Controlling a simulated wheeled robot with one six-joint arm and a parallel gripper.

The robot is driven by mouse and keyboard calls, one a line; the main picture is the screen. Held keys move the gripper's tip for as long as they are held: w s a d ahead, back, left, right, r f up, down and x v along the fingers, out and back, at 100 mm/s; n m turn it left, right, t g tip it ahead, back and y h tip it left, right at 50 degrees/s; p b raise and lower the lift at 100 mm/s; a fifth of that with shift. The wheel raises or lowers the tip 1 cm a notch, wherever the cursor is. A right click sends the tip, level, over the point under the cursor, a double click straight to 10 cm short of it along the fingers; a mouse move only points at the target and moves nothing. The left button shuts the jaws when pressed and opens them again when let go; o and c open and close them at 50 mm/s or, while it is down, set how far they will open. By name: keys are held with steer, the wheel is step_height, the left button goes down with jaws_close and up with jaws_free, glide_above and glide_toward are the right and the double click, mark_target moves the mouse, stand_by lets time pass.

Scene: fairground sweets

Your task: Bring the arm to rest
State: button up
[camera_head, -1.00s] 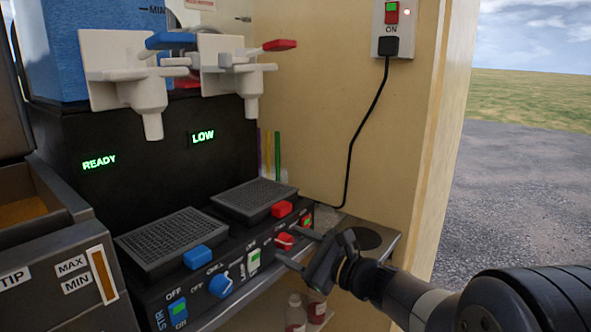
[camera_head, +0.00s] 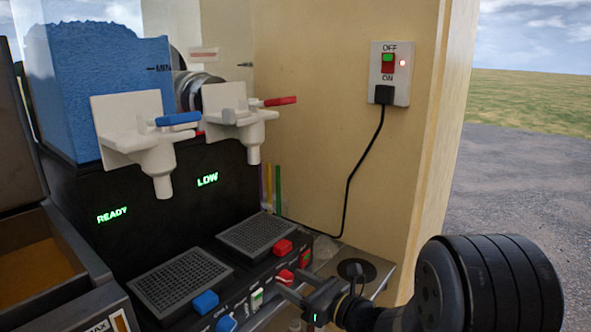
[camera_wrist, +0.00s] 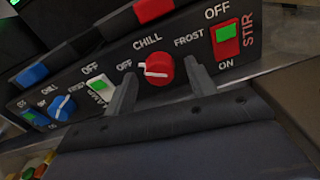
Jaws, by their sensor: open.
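My gripper (camera_head: 290,283) is low in front of the slush machine's control panel, at its right end. Its two fingers are apart with nothing between them. In the wrist view my gripper (camera_wrist: 162,90) points at the red chill knob (camera_wrist: 160,70), which shows between and beyond the fingertips. Its white pointer is turned to the left, towards OFF. I cannot tell whether a finger touches the panel. The red knob also shows in the head view (camera_head: 285,276), just beyond the fingers.
The red stir switch (camera_wrist: 227,45) is right of the fingers; a lamp switch (camera_wrist: 102,83) and a blue knob (camera_wrist: 62,107) are left. Drip trays (camera_head: 258,235) and white taps (camera_head: 240,125) stand above. A wall switch (camera_head: 390,72) feeds a black cable. A side wall (camera_head: 320,150) stands behind.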

steer(key=m+p, duration=0.5)
steer(key=shift+r+p, duration=0.2)
steer(key=shift+p, duration=0.15)
steer(key=shift+f+m+p, duration=0.1)
steer(key=shift+m+p, duration=0.95)
steer(key=shift+m, duration=0.15)
steer(key=shift+f, duration=0.1)
steer(key=shift+s, duration=0.1)
